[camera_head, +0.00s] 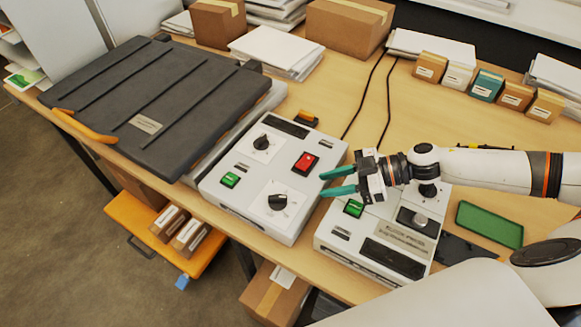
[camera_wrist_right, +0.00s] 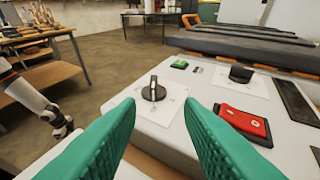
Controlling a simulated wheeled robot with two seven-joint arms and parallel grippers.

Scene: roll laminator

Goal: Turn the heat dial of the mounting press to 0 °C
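The mounting press has a large dark lid (camera_head: 150,100) with orange handles and a white control box (camera_head: 225,203) on its right. The box carries a near black dial (camera_head: 277,202) and a far black dial (camera_head: 262,142), each on a white scale plate. The lettering is too small to tell which is the heat dial. My right gripper (camera_head: 323,184) is open and empty beside the box's right edge. In the right wrist view, the near dial (camera_wrist_right: 153,90) lies ahead between the open fingers, apart from them. Its pointer stands roughly upright in that view. My left gripper is not seen.
A red switch (camera_head: 305,163) and a green switch (camera_head: 230,180) sit on the same box. A second white device (camera_head: 385,255) stands under my right forearm, with a green tray (camera_head: 489,225) at its right. Cartons and paper stacks line the back. Small boxes stand at back right.

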